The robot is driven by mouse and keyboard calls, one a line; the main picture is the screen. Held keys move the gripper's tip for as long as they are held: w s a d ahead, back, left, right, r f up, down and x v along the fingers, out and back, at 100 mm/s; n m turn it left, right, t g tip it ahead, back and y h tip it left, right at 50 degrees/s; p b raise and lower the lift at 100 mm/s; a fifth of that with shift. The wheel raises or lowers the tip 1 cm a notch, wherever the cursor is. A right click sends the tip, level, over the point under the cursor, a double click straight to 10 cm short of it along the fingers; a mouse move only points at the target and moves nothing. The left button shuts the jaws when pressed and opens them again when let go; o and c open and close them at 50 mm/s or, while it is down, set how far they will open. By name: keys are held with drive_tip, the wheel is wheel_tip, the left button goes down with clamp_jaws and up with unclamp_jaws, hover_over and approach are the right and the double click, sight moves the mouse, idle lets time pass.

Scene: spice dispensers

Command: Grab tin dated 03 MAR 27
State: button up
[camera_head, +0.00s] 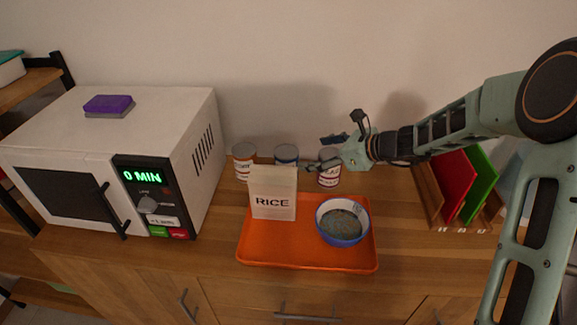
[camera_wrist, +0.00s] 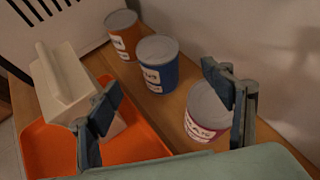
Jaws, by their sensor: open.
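Three tins stand in a row at the back of the counter. The orange tin (camera_head: 243,163) is leftmost, also in the wrist view (camera_wrist: 125,38). The blue tin (camera_head: 287,153) is in the middle and shows between my fingers in the wrist view (camera_wrist: 158,72). The red-purple tin (camera_head: 329,180) is rightmost, by the right finger in the wrist view (camera_wrist: 200,125). Their labels carry print, but I cannot read a date on any. My gripper (camera_head: 320,153) is open and empty, near the blue and red-purple tins; it also shows in the wrist view (camera_wrist: 163,85).
A RICE container (camera_head: 273,205) and a blue bowl (camera_head: 331,234) are on an orange tray (camera_head: 305,258) in front of the tins. A microwave (camera_head: 190,110) with a purple sponge (camera_head: 108,105) stands left. A rack of coloured boards (camera_head: 460,188) stands right. The wall is close behind.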

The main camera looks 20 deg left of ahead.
sight(287, 151)
drive_tip(key=shift+m+y, duration=0.3)
drive_tip(key=shift+m, duration=0.4)
drive_tip(key=x, duration=0.7)
drive_tip(key=shift+a+r, duration=0.25)
drive_tip(key=shift+a, duration=0.2)
drive_tip(key=x, duration=0.4)
drive_tip(key=shift+w+f+p, duration=0.1)
drive_tip(key=shift+w+p, duration=0.05)
drive_tip(key=shift+p, duration=0.25)
drive_tip(key=shift+a, duration=0.1)
drive_tip(key=c, duration=1.8)
